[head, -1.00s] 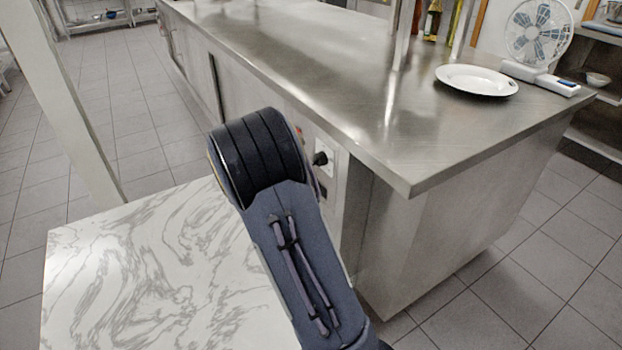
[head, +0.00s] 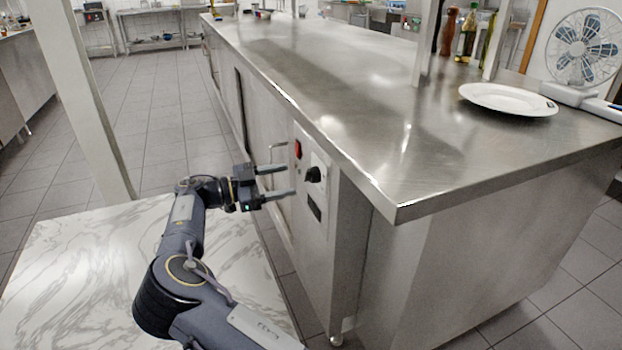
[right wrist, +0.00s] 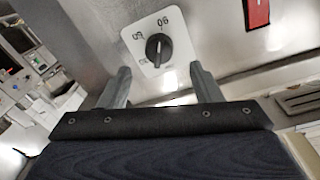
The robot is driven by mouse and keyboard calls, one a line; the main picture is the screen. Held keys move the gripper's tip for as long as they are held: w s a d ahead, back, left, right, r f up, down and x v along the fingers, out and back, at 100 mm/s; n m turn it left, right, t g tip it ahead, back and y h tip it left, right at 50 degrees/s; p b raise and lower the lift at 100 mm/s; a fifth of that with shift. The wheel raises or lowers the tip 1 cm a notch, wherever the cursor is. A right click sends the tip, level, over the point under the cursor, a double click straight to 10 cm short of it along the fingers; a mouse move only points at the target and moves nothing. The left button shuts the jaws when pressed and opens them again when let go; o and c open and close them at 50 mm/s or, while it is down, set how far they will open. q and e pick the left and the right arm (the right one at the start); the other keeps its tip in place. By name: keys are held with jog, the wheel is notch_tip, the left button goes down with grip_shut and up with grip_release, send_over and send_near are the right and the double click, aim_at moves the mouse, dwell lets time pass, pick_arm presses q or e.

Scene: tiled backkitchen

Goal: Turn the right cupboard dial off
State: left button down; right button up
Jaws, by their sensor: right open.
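The black cupboard dial (head: 314,174) sits on a light plate on the end panel of the steel counter. In the right wrist view the dial (right wrist: 158,48) shows between and beyond the fingertips, on a white plate with dark numerals; its exact setting is hard to read. My right gripper (head: 291,179) is open and empty, with its two fingers pointing at the panel just left of the dial. In the right wrist view the gripper's fingers (right wrist: 160,69) stand on either side of the dial's lower edge, and contact cannot be told. My left gripper is not in view.
A red switch (head: 298,149) sits above and left of the dial. The steel counter (head: 345,95) has a sharp overhanging corner to the right. A marble-topped table (head: 60,270) lies below my right arm.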

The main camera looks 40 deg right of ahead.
aim_at(312, 175)
jog(key=x, duration=0.6)
jog(key=shift+b, duration=0.45)
jog(key=c, duration=1)
jog(key=shift+s, duration=0.1)
